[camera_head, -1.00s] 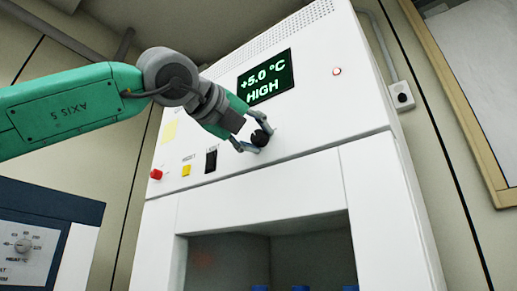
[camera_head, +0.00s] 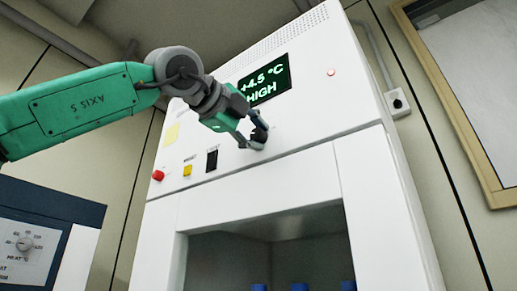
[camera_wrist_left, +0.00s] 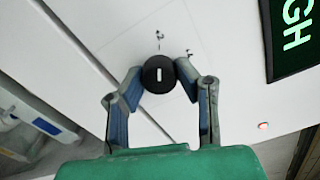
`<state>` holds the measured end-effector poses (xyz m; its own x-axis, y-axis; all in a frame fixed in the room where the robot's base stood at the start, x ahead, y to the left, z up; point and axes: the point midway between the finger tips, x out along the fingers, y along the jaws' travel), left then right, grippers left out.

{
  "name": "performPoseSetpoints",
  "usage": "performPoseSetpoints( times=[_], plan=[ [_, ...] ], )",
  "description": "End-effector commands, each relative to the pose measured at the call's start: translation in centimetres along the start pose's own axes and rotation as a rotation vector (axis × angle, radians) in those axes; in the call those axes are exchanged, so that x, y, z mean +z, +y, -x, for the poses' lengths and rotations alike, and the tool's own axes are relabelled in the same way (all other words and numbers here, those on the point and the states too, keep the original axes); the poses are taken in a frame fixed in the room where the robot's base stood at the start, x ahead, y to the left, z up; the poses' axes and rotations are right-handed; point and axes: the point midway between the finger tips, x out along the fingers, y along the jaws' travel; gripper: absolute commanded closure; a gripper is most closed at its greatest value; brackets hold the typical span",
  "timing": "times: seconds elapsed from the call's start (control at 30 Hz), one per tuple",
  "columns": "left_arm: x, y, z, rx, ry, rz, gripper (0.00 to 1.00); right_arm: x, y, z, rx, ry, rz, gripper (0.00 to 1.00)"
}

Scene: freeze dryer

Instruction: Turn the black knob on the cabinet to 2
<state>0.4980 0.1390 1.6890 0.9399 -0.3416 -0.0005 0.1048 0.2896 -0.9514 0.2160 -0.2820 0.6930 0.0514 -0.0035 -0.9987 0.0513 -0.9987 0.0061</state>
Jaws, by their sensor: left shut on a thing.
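The black knob (camera_wrist_left: 159,74) is a round dial with a white mark, on the white front of the cabinet (camera_head: 310,150). In the left wrist view the two fingers of my left gripper (camera_wrist_left: 155,84) are shut on its sides. Small dark marks, too small to read, show on the panel around the knob. My right gripper is not in view.
A red button (camera_head: 158,175), a yellow button (camera_head: 187,170) and a black switch (camera_head: 212,160) sit left of the knob. Below is an open compartment with blue-topped items (camera_head: 299,287). Another panel with a dial (camera_head: 25,243) stands at lower left.

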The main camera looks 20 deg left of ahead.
Motion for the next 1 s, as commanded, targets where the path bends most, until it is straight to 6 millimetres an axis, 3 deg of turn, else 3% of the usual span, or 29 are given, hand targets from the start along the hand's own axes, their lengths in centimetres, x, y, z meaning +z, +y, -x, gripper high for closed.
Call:
performPoseSetpoints(
  times=[0.3, 0.33, 0.37, 0.77, 1.0],
  plan=[
    [0.3, 0.0, 0.0, -0.001, -0.004, 0.004, 1.00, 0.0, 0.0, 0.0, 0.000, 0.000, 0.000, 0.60],
    [0.3, 0.0, 0.0, -0.001, -0.004, 0.004, 0.62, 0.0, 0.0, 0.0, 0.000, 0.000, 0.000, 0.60],
    [0.3, 0.0, 0.0, -0.001, -0.004, 0.003, 0.52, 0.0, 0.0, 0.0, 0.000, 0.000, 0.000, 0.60],
    [0.1, -0.1, 0.6, -0.001, -0.001, 0.000, 0.52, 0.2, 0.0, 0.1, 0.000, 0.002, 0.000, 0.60],
    [0.2, -0.1, 4.9, -0.004, -0.002, 0.000, 0.52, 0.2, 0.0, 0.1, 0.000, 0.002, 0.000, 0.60]
  ],
)
